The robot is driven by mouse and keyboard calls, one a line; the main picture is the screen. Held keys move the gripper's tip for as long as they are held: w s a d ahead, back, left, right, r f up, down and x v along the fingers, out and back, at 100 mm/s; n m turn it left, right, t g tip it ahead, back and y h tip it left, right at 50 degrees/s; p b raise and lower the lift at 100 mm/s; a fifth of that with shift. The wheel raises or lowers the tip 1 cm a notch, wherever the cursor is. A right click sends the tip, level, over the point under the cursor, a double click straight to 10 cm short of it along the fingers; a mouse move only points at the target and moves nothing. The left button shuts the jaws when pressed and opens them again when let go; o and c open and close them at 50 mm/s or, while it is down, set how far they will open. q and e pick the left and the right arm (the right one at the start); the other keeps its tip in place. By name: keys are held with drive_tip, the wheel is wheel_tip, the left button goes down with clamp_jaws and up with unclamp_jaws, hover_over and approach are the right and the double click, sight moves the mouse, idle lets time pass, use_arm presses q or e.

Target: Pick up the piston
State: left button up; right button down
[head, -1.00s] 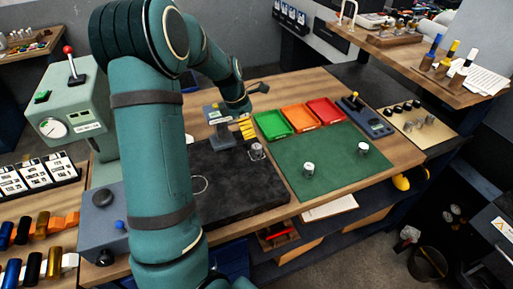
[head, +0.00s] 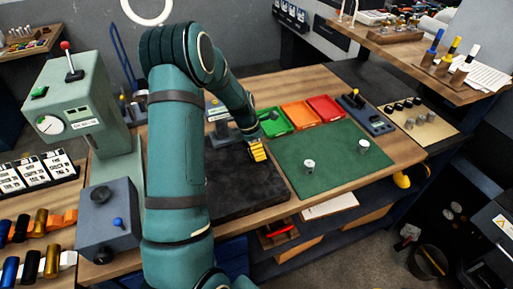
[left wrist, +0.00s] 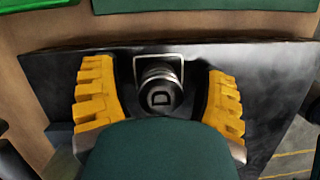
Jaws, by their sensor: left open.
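A short metal piston (left wrist: 160,96) with a dark end marked "D" sits on the black plate in the left wrist view. My left gripper (head: 257,151) is low over the right part of the black plate (head: 232,192) in the head view and hides this piston there. In the left wrist view its yellow fingers are open, one on each side of the piston, with a visible gap on both sides. Two similar silver pistons stand on the green mat, one at the left (head: 309,166) and one at the right (head: 363,147). My right gripper is not in view.
Green (head: 275,122), orange (head: 299,115) and red (head: 325,107) trays stand behind the green mat (head: 335,178). A dark device with a lever (head: 367,115) is to their right. A green press (head: 80,100) stands at the left. The mat's front is clear.

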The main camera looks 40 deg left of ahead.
use_arm(q)
clamp_jaws()
idle(0.3)
drive_tip(key=shift+r, duration=0.15)
